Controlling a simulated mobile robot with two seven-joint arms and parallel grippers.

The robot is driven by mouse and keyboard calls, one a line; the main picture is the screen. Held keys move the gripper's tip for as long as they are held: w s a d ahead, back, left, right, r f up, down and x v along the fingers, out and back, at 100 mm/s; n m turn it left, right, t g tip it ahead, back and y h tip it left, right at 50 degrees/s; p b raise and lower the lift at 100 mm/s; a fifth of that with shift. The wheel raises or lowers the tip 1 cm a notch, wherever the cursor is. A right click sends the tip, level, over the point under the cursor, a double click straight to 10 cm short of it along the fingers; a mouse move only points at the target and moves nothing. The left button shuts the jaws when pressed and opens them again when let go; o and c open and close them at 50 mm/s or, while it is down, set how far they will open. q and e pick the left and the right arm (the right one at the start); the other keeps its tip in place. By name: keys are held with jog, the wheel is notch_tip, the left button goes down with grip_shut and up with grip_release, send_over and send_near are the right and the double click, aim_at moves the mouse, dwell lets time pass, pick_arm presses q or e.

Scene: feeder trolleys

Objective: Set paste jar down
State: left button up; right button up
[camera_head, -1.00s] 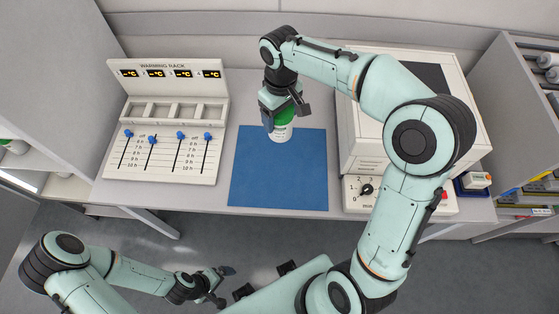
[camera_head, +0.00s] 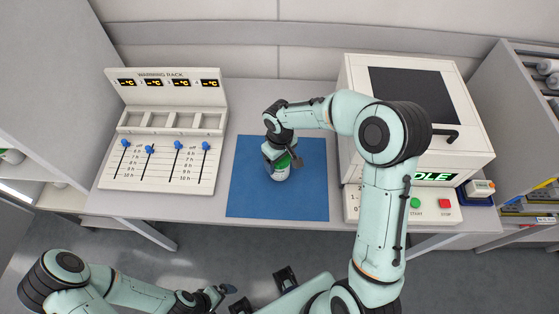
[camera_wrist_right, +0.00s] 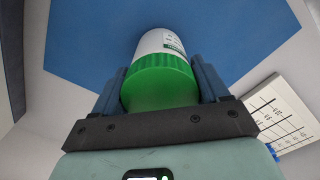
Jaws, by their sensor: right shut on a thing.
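The paste jar (camera_head: 281,173) is white with a green lid. My right gripper (camera_head: 279,158) is shut on it from above, at the lid. The jar is upright over the blue mat (camera_head: 247,195); I cannot tell whether its base touches the mat. In the right wrist view the jar's green lid (camera_wrist_right: 160,82) sits between the two fingers of the right gripper (camera_wrist_right: 161,88), with the white labelled body beyond it. My left gripper (camera_head: 222,294) is low at the bottom of the head view, away from the bench, and its fingers are too small to judge.
The warming rack (camera_head: 170,120) with empty slots and blue sliders stands left of the mat. A white machine (camera_head: 445,163) with a green display and red and green buttons stands to the right. Bare bench (camera_head: 253,99) lies behind the mat.

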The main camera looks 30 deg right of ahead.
jog(key=shift+f, duration=0.4)
jog(key=shift+f, duration=0.2)
jog(key=o, duration=1.3)
